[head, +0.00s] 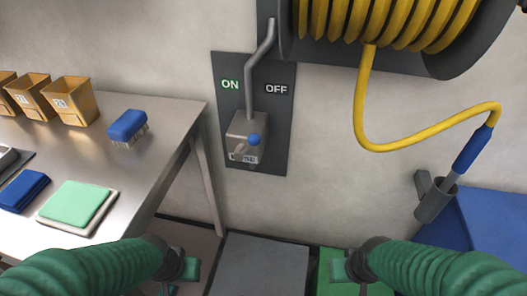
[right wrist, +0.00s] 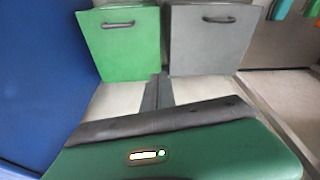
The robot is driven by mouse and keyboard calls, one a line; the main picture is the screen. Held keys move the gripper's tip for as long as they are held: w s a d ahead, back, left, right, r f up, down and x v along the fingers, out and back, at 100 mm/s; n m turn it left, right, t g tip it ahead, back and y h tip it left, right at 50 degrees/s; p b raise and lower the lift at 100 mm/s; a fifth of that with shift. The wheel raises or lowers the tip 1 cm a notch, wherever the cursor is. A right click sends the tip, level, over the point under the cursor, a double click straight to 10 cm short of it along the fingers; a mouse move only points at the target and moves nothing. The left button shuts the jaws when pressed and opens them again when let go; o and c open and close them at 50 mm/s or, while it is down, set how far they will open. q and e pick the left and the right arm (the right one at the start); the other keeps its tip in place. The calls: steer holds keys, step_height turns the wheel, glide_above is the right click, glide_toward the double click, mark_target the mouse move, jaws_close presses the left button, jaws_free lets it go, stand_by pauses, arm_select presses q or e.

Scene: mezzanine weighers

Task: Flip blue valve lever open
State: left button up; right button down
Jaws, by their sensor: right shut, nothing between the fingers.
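The blue valve lever shows as a round blue knob (head: 254,140) on the front of a grey metal box (head: 246,125). The box is mounted on a dark wall plate (head: 279,125), marked ON at left in green and OFF at right in white. The knob sits right of the box's middle; its stem is hard to make out. My left gripper (head: 188,269) is low, left of and below the box, and its jaws are unclear. My right gripper (head: 342,269) is low at right, shut and empty. Both are well apart from the lever.
A metal table (head: 182,118) stands at left with a blue brush (head: 128,126), cardboard bins (head: 76,101) and cloths. A yellow hose (head: 365,100) hangs from a reel at upper right, its nozzle in a wall holder (head: 433,202). Green (right wrist: 118,42) and grey (right wrist: 212,42) bins have handles.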

steer(key=w+a+m+t+y+b, duration=0.1)
steer(key=w+a+m+t+b, duration=0.2)
steer(key=w, duration=0.6)
steer(key=w+m+t+y+b, duration=0.2)
steer(key=w+t, duration=0.4)
steer(key=w, duration=0.3)
steer(key=w+a+r+m+t+y+b, duration=0.2)
steer(key=w+a+r+m+t+y, duration=0.1)
steer(key=a, duration=0.2)
steer(key=s+a+r+m+t+y+b, duration=0.2)
steer(key=s+r+m+y, duration=0.3)
steer(key=r+y, duration=0.4)
steer(key=shift+s+a+t+y+b, duration=0.45)
steer(key=shift+s+a+y, duration=0.3)
steer(key=shift+y, duration=0.45)
steer(key=shift+r, duration=0.15)
